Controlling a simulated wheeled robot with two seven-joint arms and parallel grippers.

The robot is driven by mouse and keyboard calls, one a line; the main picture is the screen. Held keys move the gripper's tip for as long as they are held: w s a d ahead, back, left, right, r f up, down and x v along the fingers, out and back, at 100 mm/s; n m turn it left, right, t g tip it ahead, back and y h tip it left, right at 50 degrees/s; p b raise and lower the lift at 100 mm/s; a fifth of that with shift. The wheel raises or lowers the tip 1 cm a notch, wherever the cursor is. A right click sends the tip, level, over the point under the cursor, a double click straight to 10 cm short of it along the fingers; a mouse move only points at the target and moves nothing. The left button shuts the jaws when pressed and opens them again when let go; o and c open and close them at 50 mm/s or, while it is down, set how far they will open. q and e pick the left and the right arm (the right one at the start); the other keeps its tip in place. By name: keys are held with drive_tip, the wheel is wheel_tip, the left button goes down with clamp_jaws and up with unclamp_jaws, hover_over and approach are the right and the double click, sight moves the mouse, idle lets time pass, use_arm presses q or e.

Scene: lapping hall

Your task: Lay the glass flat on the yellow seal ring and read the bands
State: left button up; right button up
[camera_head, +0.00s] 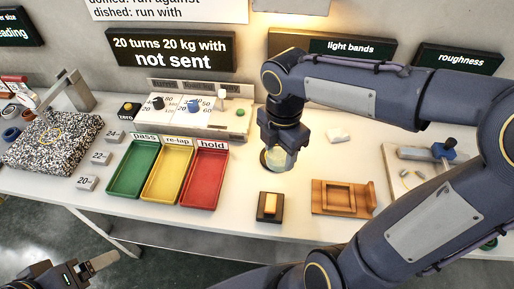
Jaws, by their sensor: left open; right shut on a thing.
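My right gripper (279,146) points down over the white bench, right of the red tray. It is shut on a pale, see-through round piece that looks like the glass (279,159). A dark round edge shows around or below the glass; I cannot tell whether they touch. A thin yellow ring shape (52,133), perhaps the seal ring, shows on the speckled block (70,148) at the left. My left gripper (101,264) is at the lower left, in front of the bench, open and empty.
Green (133,168), yellow (167,172) and red (204,177) trays stand mid-bench. A black pad with a pale block (270,205) and a wooden frame (342,198) lie near the front edge. Small weights (87,183) sit left of the trays. My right arm covers much of the right side.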

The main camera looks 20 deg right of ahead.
drive_tip(key=w+d+f, duration=0.2)
drive_tip(key=w+f, duration=0.1)
drive_tip(key=w+d+f+p, duration=0.1)
drive_tip(key=w+d+f, duration=0.1)
drive_tip(key=w+f, duration=0.1)
drive_tip(key=w+d+f, duration=0.2)
drive_tip(key=w+f, duration=0.1)
drive_tip(key=w, duration=0.2)
drive_tip(key=shift+w+f, duration=0.2)
drive_tip(key=shift+w, duration=0.05)
wheel_tip(320, 180, down, 3)
drive_tip(key=shift+d+f, duration=0.1)
drive_tip(key=shift+f, duration=0.05)
drive_tip(key=shift+f, duration=0.1)
drive_tip(key=o, duration=1)
